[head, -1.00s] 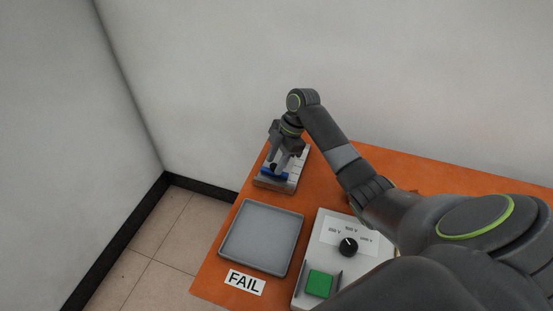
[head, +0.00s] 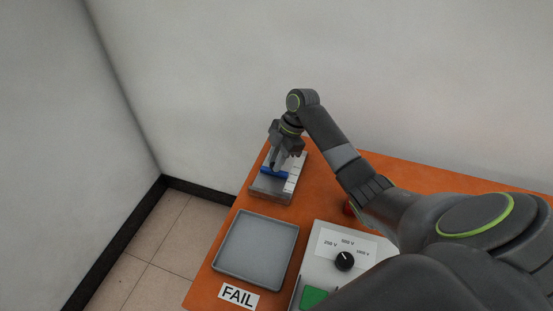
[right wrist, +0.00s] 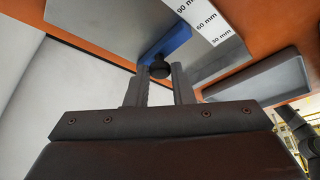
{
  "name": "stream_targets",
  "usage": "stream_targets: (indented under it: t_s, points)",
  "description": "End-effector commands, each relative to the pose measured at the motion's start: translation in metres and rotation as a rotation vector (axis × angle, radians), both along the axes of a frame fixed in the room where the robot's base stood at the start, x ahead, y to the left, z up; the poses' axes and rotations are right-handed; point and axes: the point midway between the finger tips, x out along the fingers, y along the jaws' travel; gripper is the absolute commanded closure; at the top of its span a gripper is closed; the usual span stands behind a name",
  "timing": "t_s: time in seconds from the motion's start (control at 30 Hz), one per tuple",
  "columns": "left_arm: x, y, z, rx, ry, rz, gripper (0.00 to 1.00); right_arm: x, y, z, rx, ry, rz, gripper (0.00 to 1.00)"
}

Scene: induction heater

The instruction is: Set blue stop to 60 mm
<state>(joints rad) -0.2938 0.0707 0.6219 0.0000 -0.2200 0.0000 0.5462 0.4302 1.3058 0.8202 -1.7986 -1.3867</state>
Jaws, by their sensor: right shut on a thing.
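The blue stop (head: 275,173) is a bar lying across a grey metal fixture (head: 268,191) at the table's far left corner. It also shows in the right wrist view (right wrist: 177,40), with a black knob (right wrist: 160,68) at its near side. White labels (right wrist: 205,22) there read 90 mm, 60 mm and 30 mm. The bar's end points at about the 60 mm label; exact alignment cannot be told. My right gripper (head: 274,168) reaches down over the fixture, its fingers (right wrist: 158,78) shut on the knob. My left gripper is not in view.
A grey empty tray (head: 257,249) lies in front of the fixture, with a FAIL label (head: 238,297) before it. A control box with a black dial (head: 344,260) and green button (head: 314,297) stands right of the tray. A wall is behind the table.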

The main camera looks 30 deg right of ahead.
Motion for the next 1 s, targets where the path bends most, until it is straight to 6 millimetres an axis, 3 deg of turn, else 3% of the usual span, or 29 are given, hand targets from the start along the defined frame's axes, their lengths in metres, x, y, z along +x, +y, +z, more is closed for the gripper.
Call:
stream_targets:
  t_s: [0.07,0.1,0.23,0.53,0.67,1.0]
  points:
    - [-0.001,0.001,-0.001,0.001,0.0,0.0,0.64,-0.002,0.001,-0.003,0.003,0.008,0.0,1.0]
    - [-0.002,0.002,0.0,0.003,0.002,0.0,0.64,-0.002,0.001,-0.003,0.003,0.008,0.0,0.73]
    - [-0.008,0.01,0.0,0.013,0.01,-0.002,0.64,-0.002,0.001,-0.003,0.002,0.007,0.0,0.57]
    - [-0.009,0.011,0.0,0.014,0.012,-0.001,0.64,-0.002,0.0,-0.002,0.002,0.007,0.0,0.57]
    - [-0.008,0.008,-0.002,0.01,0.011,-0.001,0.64,-0.001,-0.005,0.008,0.001,0.005,-0.001,0.57]
    - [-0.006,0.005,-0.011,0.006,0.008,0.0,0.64,-0.002,-0.036,0.078,-0.001,0.003,-0.001,0.57]
